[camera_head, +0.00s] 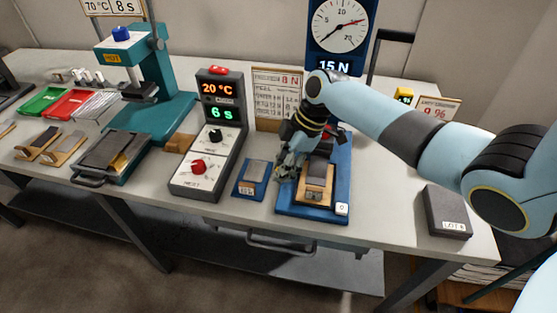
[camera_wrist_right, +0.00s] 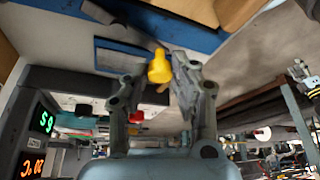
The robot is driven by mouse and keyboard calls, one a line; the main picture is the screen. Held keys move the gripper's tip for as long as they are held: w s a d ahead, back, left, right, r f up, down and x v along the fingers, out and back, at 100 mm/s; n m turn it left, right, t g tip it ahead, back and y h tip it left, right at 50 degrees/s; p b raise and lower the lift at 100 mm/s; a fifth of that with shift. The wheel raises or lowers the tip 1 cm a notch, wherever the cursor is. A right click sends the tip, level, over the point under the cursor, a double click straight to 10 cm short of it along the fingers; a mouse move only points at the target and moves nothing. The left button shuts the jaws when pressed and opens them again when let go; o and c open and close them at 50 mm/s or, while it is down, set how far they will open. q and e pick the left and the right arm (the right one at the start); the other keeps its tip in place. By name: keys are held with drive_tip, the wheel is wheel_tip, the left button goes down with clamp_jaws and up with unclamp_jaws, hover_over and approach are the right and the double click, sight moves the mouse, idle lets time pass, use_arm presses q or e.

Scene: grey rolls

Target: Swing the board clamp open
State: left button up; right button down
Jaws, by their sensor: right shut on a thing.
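My right gripper (camera_head: 289,165) is low over the left side of a blue board (camera_head: 310,213). It is shut on a yellow knob, which shows between its fingertips in the right wrist view (camera_wrist_right: 160,66). I take the knob to be the board clamp's handle; the rest of the clamp is hidden behind the gripper and wrist. A wooden block with a grey strip (camera_head: 314,188) lies on the board, right of the gripper. My left gripper is not in view.
Left of the board are a small blue pad (camera_head: 251,180) and a control box (camera_head: 208,150) reading 20 °C and 6 s. The dial gauge (camera_head: 338,30) reading 15 N stands behind. A dark block (camera_head: 445,212) lies right, with bare table between it and the board.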

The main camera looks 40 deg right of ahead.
drive_tip(key=shift+s+d+n+g+b, duration=0.25)
drive_tip(key=shift+s+n+g+b, duration=0.15)
drive_tip(key=shift+n, duration=0.65)
drive_tip(key=shift+s+d+n+g+b, duration=0.25)
drive_tip(key=shift+s+n+g+b, duration=0.15)
drive_tip(key=shift+n, duration=0.65)
drive_tip(key=c, duration=1.1)
unclamp_jaws()
drive_tip(key=shift+d+r, duration=0.15)
drive_tip(key=v, duration=1.1)
drive_tip(key=shift+d+r, duration=0.2)
drive_tip(key=shift+d, duration=0.05)
